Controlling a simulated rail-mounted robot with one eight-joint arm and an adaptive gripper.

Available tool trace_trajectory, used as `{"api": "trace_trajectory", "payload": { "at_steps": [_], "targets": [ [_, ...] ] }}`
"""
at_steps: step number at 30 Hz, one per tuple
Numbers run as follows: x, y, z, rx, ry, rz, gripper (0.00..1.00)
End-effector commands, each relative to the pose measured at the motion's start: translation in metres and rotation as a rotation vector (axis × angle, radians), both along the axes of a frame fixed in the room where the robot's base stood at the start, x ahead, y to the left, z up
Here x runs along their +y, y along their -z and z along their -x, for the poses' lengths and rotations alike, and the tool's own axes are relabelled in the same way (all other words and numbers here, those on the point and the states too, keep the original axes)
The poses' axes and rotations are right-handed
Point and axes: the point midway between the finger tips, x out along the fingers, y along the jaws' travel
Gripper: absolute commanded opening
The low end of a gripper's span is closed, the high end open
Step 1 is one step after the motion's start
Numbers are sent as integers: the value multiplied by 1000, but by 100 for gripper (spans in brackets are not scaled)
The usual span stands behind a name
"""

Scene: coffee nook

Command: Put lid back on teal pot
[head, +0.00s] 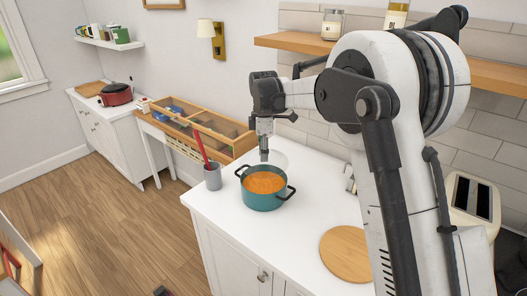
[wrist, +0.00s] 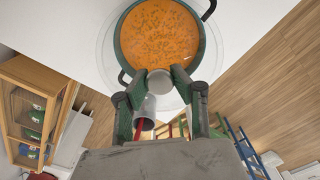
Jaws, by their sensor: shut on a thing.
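The teal pot (head: 262,203) stands on the white counter, uncovered in the head view, full of orange soup with dark handles on both sides. My gripper (head: 264,156) is above the pot's far side, pointing down. In the wrist view my gripper (wrist: 159,82) is shut on the grey round knob of a clear glass lid (wrist: 106,42). The lid's faint rim circles beyond the teal pot (wrist: 121,50) there, with the soup seen through it. In the head view the lid (head: 280,160) shows only faintly, apart from the pot and above its far edge.
A grey cup (head: 213,180) with a red-handled utensil stands close left of the pot. A round wooden board (head: 346,254) lies to the right, and a toaster (head: 472,203) stands at the far right. The counter in front of the pot is clear. A wooden shelf (head: 300,43) hangs above.

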Motion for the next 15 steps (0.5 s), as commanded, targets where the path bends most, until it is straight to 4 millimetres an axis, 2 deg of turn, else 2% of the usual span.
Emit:
{"api": "trace_trajectory", "payload": {
  "at_steps": [15],
  "targets": [
    [0,43,0,0,-1,0,0]
  ]
}}
